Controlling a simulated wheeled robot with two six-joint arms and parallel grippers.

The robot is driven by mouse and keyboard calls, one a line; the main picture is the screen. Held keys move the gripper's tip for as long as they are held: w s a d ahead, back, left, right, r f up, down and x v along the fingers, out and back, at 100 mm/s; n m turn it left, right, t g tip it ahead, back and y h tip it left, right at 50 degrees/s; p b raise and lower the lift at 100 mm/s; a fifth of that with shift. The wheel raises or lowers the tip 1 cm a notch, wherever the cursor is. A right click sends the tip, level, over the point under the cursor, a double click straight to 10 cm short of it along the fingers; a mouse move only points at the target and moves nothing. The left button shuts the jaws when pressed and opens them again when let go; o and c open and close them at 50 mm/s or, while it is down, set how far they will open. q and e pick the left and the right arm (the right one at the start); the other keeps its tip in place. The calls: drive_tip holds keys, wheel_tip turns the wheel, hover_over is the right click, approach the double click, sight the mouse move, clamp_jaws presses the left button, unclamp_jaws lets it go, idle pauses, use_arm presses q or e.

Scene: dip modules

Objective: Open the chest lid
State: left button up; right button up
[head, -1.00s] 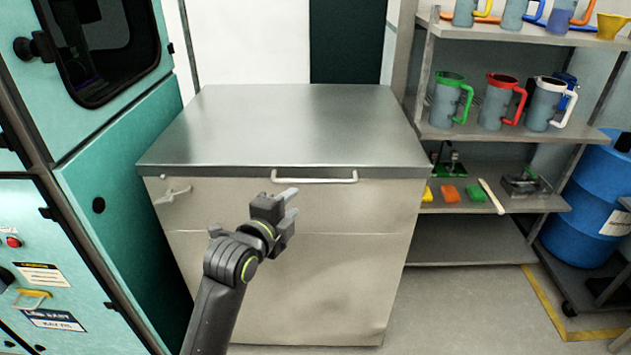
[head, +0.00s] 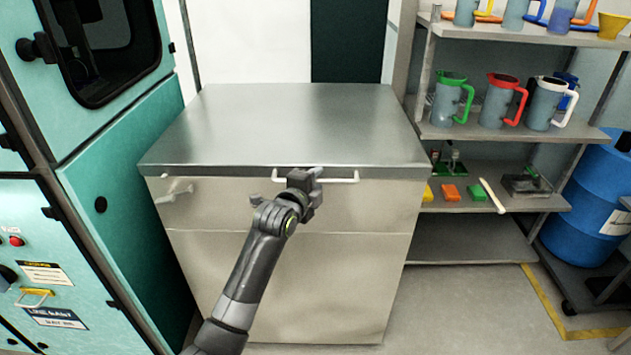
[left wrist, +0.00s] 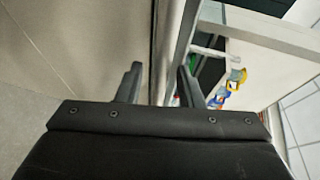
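The chest (head: 290,270) is a pale metal box with a grey steel lid (head: 285,125). The lid lies flat and closed on top. A light bar handle (head: 340,180) runs along the lid's front edge. My left gripper (head: 316,178) is right at the handle and hides its middle part. I cannot tell whether it touches the bar. In the left wrist view, the two fingers of my left gripper (left wrist: 160,85) stand apart, with no clear sign of a thing held between them. My right gripper is not in view.
A teal cabinet (head: 125,215) stands close on the left of the chest. A shelf rack (head: 470,133) with several jugs stands on the right, with a blue barrel (head: 590,210) beyond it. The floor (head: 460,310) at front right is clear.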

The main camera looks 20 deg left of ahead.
use_arm(q)
drive_tip(key=shift+w, duration=0.1)
drive_tip(key=shift+c, duration=0.3)
clamp_jaws()
